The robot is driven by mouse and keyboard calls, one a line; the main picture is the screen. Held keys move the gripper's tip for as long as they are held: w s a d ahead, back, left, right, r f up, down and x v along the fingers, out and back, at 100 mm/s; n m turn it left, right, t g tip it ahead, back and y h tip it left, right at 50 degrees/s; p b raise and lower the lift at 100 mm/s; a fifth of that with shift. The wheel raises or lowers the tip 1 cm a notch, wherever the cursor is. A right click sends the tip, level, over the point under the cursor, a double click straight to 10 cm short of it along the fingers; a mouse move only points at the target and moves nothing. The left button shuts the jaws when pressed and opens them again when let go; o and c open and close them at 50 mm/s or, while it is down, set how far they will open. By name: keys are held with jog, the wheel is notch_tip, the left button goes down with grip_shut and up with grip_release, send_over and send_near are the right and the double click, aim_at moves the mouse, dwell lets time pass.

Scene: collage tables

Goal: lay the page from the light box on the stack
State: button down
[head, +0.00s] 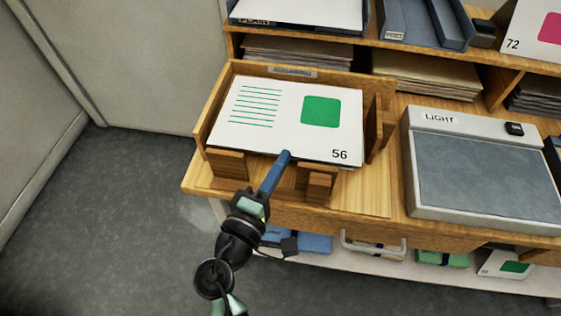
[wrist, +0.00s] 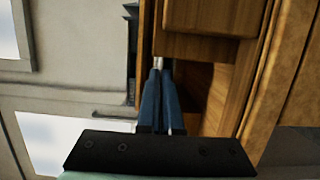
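The page (head: 262,117) numbered 56, with green lines and a green square, lies face up in the wooden tray (head: 206,112) on the table. It covers whatever lies beneath it, so the stack is hidden. My gripper (head: 285,156) reaches in at the tray's front gap, its blue fingertips at the page's front edge. In the wrist view, the blue fingers (wrist: 161,72) are close together with a thin pale edge at their tips, which looks like the page held between them. The light box (head: 485,180) on the right has a bare grey top.
Wooden corner blocks (head: 318,184) stand on both sides of the front gap, close to my fingers. Shelves with paper piles (head: 300,52) rise behind the tray. A lower shelf (head: 325,260) holds blue and green items. Floor is clear at left.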

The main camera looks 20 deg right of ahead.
jog(key=c, duration=1)
grip_release()
jog(key=v, duration=1.3)
